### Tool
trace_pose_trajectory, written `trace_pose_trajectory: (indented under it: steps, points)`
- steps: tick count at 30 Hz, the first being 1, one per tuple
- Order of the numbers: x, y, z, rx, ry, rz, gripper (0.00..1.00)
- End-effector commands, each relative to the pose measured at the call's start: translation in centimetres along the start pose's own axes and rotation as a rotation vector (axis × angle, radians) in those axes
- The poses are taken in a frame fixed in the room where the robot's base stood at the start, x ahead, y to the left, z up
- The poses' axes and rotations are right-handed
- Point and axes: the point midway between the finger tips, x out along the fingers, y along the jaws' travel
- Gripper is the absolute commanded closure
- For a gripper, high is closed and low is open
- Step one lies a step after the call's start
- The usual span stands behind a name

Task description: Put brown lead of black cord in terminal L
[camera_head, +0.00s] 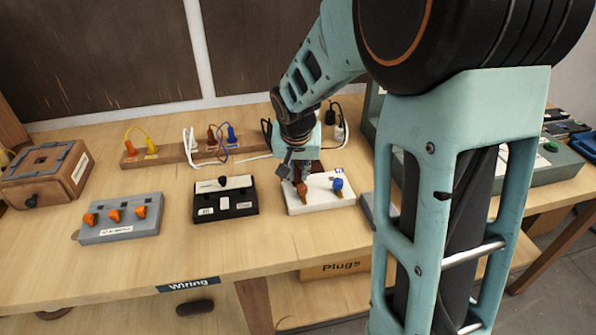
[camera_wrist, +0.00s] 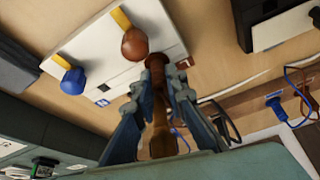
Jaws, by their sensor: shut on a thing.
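My gripper (camera_head: 296,168) is over the back left edge of the white terminal block (camera_head: 318,204). In the wrist view, my gripper (camera_wrist: 162,82) is shut on a brown lead (camera_wrist: 160,132), one finger on each side. The lead's end points at the edge of the white block (camera_wrist: 102,50), close to the brown lever (camera_wrist: 134,44). I cannot tell whether the end is inside the terminal or only over the edge. The brown lever (camera_head: 301,188) and blue lever (camera_head: 338,184) stand on the block; the blue one (camera_wrist: 73,81) also shows in the wrist view.
A wooden rack (camera_head: 176,155) behind holds orange, yellow, brown and blue leads. A black block (camera_head: 225,210) and a grey block with orange levers (camera_head: 120,232) stand to the left. A wooden box (camera_head: 50,180) is at far left. Bare table lies in front.

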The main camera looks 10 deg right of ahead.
Motion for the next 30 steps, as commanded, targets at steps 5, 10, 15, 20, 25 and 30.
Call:
trace_pose_trajectory:
  steps: [5, 10, 15, 20, 25, 30]
  points:
    - [0.1, 0.0, 0.0, 0.0, 0.001, 0.0, 0.85]
    - [0.1, 0.0, 0.0, 0.0, 0.0, 0.0, 0.68]
    - [0.1, 0.0, 0.1, 0.0, 0.0, 0.0, 0.68]
    - [-0.2, 0.0, 0.0, 0.0, 0.001, 0.0, 0.68]
    - [-2.2, 0.0, -0.1, 0.0, 0.005, -0.001, 0.68]
    - [-5.7, 0.0, -0.1, 0.0, 0.007, -0.002, 0.68]
